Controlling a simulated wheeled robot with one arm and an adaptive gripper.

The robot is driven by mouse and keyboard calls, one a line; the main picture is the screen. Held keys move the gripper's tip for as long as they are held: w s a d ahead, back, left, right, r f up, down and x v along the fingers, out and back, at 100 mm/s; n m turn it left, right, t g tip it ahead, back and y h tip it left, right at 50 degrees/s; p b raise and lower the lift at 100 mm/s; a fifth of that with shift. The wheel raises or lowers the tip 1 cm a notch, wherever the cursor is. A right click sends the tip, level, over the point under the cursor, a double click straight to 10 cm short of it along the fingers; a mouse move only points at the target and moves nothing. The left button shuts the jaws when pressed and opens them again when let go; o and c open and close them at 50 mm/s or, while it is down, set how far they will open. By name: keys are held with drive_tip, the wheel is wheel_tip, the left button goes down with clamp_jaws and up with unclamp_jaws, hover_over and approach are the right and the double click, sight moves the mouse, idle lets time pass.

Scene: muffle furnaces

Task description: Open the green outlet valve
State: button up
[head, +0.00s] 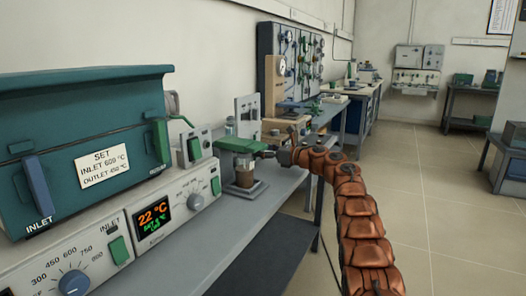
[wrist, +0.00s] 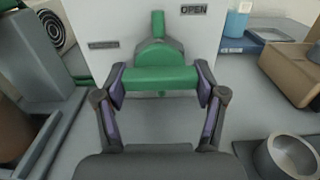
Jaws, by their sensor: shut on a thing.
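The green valve handle (wrist: 158,80) sits in front of a white panel (wrist: 125,22) in the wrist view. Its wide bar lies level between my fingers, and a green stem rises behind it. A plate reading OPEN (wrist: 194,10) is at the panel's upper right; a second plate (wrist: 103,45) at the lower left is unreadable. My gripper (wrist: 160,86) is shut on the bar, one finger at each end. In the head view my gripper (head: 268,154) reaches in from the right to a green part (head: 237,145) above the bench. The contact there is too small to see clearly.
A teal furnace (head: 85,130) with a blue INLET lever (head: 38,187) stands at the left. Its control box (head: 165,210) reads 22 °C. A metal ring (wrist: 288,155) lies at the lower right. Open floor (head: 440,200) lies right.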

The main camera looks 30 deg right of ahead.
drive_tip(key=shift+m, duration=0.3)
drive_tip(key=m+p, duration=0.1)
drive_tip(key=m, duration=0.1)
drive_tip(key=shift+r+m+p, duration=0.25)
drive_tip(key=shift+m+p, duration=0.05)
drive_tip(key=shift+p, duration=0.05)
drive_tip(key=m+p, duration=0.5)
drive_tip(key=shift+r+m+p, duration=0.2)
drive_tip(key=shift+m+p, duration=0.1)
drive_tip(key=m+p, duration=0.6)
drive_tip(key=p, duration=0.1)
drive_tip(key=shift+s+a+p, duration=0.1)
drive_tip(key=shift+p, duration=0.2)
drive_tip(key=m+p, duration=0.3)
drive_tip(key=shift+f, duration=0.25)
drive_tip(key=o, duration=1.1)
drive_tip(key=shift+o, duration=0.2)
